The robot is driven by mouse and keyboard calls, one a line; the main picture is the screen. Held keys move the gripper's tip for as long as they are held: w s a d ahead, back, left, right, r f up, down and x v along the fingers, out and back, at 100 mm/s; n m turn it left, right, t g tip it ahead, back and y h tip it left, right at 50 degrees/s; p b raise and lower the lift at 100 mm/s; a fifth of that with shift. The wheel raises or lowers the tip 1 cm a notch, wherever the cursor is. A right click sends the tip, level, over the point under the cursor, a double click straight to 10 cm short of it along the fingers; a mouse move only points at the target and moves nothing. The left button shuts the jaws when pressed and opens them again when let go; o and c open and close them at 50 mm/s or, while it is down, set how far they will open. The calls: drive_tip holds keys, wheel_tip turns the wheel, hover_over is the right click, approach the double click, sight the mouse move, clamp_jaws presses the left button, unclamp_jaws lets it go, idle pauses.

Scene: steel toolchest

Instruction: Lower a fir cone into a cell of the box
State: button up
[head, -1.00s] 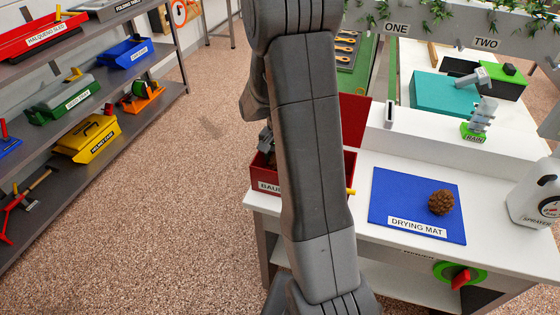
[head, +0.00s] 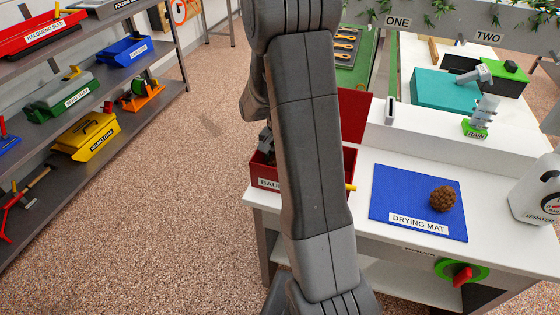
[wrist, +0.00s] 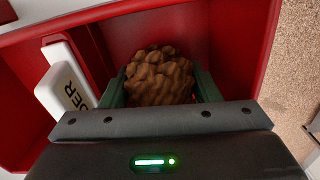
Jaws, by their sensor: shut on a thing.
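In the wrist view my gripper (wrist: 160,92) is shut on a brown fir cone (wrist: 160,75), with a green finger on each side of it. The cone is over or inside a red-walled compartment of the red box (wrist: 235,35); how deep it sits I cannot tell. In the head view the red box (head: 345,165) stands on the left end of the white bench, and my arm hides most of it and the held cone. A second fir cone (head: 443,198) lies on the blue drying mat (head: 385,200).
A white labelled piece (wrist: 68,85) stands beside the held cone, left in the wrist view. A white sprayer (head: 537,190) stands at the bench's right end. A teal box (head: 440,92) sits at the back.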

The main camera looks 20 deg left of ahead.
drive_tip(key=shift+f+b, duration=0.65)
drive_tip(key=shift+f, duration=0.2)
idle(0.4)
drive_tip(key=o, duration=1)
drive_tip(key=shift+o, duration=0.2)
drive_tip(key=shift+r, duration=0.1)
wheel_tip(320, 180, up, 14)
drive_tip(key=shift+f, duration=0.15)
